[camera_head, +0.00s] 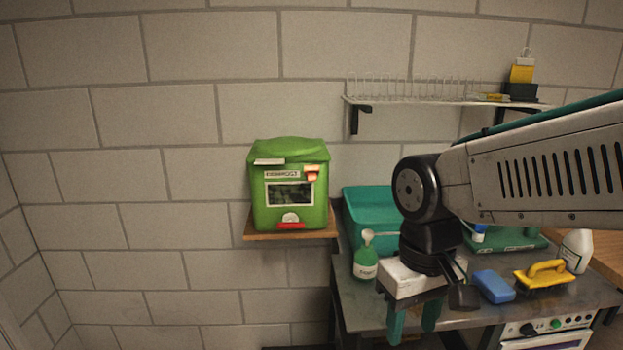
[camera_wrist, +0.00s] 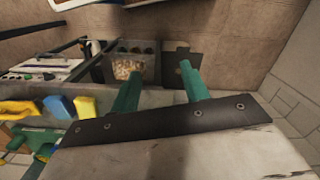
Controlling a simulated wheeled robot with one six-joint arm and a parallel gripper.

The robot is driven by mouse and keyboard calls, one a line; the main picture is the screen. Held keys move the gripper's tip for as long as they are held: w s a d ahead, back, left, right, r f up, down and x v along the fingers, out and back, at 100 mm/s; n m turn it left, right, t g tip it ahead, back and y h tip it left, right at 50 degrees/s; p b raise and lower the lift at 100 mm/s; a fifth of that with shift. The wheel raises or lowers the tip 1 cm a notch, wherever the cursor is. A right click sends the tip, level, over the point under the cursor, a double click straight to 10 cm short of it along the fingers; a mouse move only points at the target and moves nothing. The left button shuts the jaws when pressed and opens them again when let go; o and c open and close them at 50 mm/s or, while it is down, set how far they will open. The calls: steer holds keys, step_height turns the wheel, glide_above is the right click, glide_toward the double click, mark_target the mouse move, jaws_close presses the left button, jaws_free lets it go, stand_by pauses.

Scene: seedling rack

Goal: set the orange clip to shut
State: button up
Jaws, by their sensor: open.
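The orange clip (camera_head: 311,173) is a small piece on the upper right front of a green box (camera_head: 258,205), beside its label strip and above its dark window. It is too small to tell how it is set. The box stands on a small wooden wall shelf (camera_head: 262,237). My gripper (camera_head: 414,328) points down at the front of the metal counter, right of the box and well below it. Its two teal fingers are apart, with nothing seen between them. They also show in the wrist view (camera_wrist: 160,72). The clip is not in the wrist view.
The counter (camera_head: 350,300) holds a teal basin (camera_head: 365,206), a green bottle (camera_head: 366,262), a blue sponge (camera_head: 494,286), a yellow-handled float (camera_head: 545,277) and a white bottle (camera_head: 577,252). A wire rack shelf (camera_head: 415,99) hangs above. The wall left of the box is clear.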

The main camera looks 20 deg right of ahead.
steer(key=w+a+f+t, duration=0.2)
steer(key=w+f, duration=0.1)
steer(key=w, duration=0.4)
steer(key=w+a+f+t+y, duration=0.1)
steer(key=w+a+f, duration=0.1)
steer(key=w+f, duration=0.3)
steer(key=w+a+f+t, duration=0.2)
steer(key=w, duration=0.6)
steer(key=m+t+h, duration=0.3)
steer(key=t+h, duration=0.3)
steer(key=t, duration=1.2)
glide_toward(312, 179)
steer(key=a+x, duration=0.1)
steer(key=x, duration=0.7)
steer(key=d+x, duration=0.1)
steer(key=x, duration=0.1)
steer(key=shift+w, duration=0.25)
steer(key=shift+g, duration=0.3)
steer(key=c, duration=0.7)
